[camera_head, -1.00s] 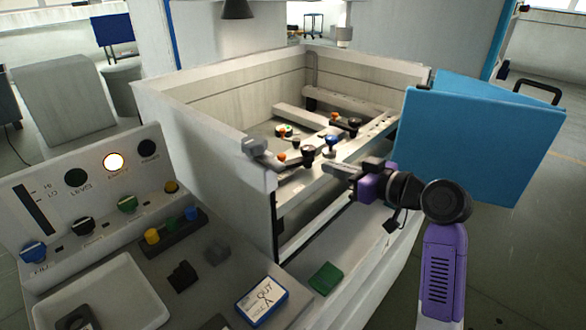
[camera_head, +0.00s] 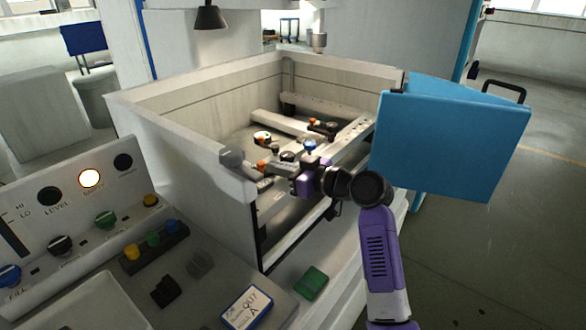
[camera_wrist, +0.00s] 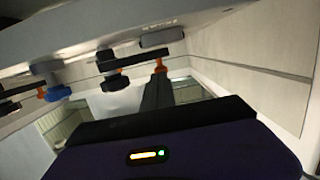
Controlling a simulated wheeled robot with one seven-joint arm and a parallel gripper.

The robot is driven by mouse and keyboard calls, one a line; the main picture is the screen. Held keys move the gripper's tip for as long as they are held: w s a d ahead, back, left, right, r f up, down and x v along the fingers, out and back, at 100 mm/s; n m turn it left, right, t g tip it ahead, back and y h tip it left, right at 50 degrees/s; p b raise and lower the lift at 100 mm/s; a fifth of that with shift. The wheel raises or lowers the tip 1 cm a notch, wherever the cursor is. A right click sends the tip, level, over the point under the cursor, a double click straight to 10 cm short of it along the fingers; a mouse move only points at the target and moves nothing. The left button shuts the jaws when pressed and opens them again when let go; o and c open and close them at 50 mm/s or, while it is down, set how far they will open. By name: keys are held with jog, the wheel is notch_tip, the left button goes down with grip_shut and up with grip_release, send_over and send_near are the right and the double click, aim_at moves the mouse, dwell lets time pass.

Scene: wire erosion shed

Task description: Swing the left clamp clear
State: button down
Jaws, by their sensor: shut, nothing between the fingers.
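The left clamp, a dark bar with a black knob and an orange tip (camera_head: 261,166), sits on the near rail of the open tank. In the wrist view its dark bar (camera_wrist: 140,58) runs across the top centre, with the orange tip just beyond my fingers. My gripper (camera_head: 272,170) reaches in over the tank's near edge beside this clamp. In the wrist view my gripper (camera_wrist: 157,82) is shut with nothing held. Its fingertips are close to the orange tip; I cannot tell whether they touch. My wrist partly hides the rail in the head view.
A clamp with a blue knob (camera_head: 310,145) sits right of the left clamp, and another clamp (camera_head: 331,127) lies farther back. The tank wall (camera_head: 185,150) and the open blue door (camera_head: 450,145) flank my arm. A control panel (camera_head: 75,215) stands at left.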

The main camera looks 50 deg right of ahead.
jog(key=shift+w+f, duration=0.15)
jog(key=shift+w, duration=0.7)
jog(key=shift+w+a+h+p, duration=0.15)
jog(key=shift+h+p, duration=0.15)
jog(key=shift+p, duration=0.1)
jog(key=w+m+h+p, duration=0.1)
jog(key=m+h+p, duration=0.1)
jog(key=shift+w+h, duration=0.15)
jog(key=shift+h, duration=0.25)
jog(key=shift+w+m+g+h+p, duration=0.2)
jog(key=shift+w+m+h+p, duration=0.1)
jog(key=shift+m+h, duration=0.25)
jog(key=shift+w+m+g+h+p, duration=0.25)
jog(key=shift+m+h, duration=0.2)
jog(key=shift+h, duration=0.2)
jog(key=shift+w+d, duration=0.1)
jog(key=shift+d, duration=0.1)
jog(key=shift+w+d, duration=0.25)
jog(key=shift+w, duration=0.35)
jog(key=shift+w+d+b, duration=0.6)
jog(key=shift+w+d, duration=0.55)
jog(key=shift+w, duration=0.2)
jog(key=shift+d, duration=0.1)
